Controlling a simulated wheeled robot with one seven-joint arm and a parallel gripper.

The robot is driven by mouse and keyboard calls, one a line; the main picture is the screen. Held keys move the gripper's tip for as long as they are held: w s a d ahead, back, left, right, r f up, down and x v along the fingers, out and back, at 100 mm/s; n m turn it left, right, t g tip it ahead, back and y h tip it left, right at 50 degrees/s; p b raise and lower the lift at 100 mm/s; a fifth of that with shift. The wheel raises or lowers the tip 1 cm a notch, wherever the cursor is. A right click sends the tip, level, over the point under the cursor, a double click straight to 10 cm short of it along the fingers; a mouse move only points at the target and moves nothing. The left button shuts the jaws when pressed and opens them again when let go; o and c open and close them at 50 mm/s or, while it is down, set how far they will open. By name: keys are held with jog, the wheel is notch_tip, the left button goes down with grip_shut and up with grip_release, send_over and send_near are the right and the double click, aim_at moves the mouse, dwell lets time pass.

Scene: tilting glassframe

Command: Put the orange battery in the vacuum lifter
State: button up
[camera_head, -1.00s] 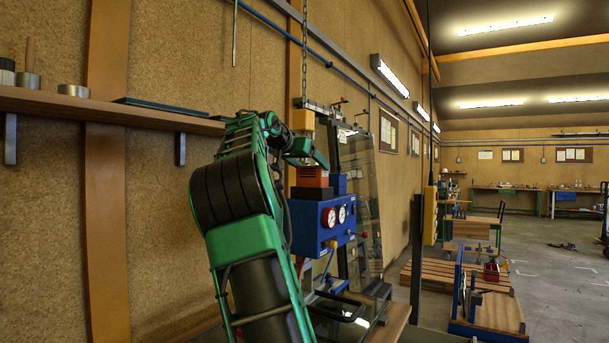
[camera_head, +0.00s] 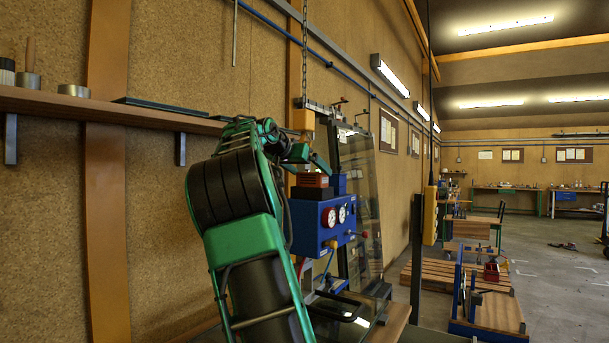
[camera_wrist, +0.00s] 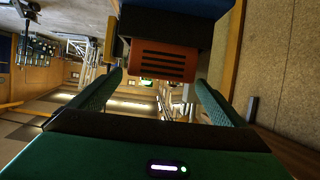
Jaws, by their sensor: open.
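The orange battery (camera_head: 313,180) sits on top of the blue vacuum lifter (camera_head: 318,222), at the left of its upper side. In the wrist view the battery (camera_wrist: 162,61) has dark slots and meets a dark part beside the blue housing (camera_wrist: 175,8). I cannot tell how firmly it is seated. My gripper (camera_head: 312,158) is open, just above and beside the battery. In the wrist view its two green fingers (camera_wrist: 158,86) stand apart on either side, with gaps between them and the battery, which lies around or just beyond the fingertips.
The lifter hangs from a chain with a yellow block (camera_head: 303,119). Its gauges face forward. A tilted glass pane (camera_head: 362,205) stands just behind it. A wall shelf (camera_head: 60,103) with small items is at left. A yellow pendant control (camera_head: 430,215) hangs at right. Open floor lies further right.

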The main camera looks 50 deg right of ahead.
jog(key=w+v, duration=0.1)
jog(key=v, duration=1)
jog(key=shift+s, duration=0.45)
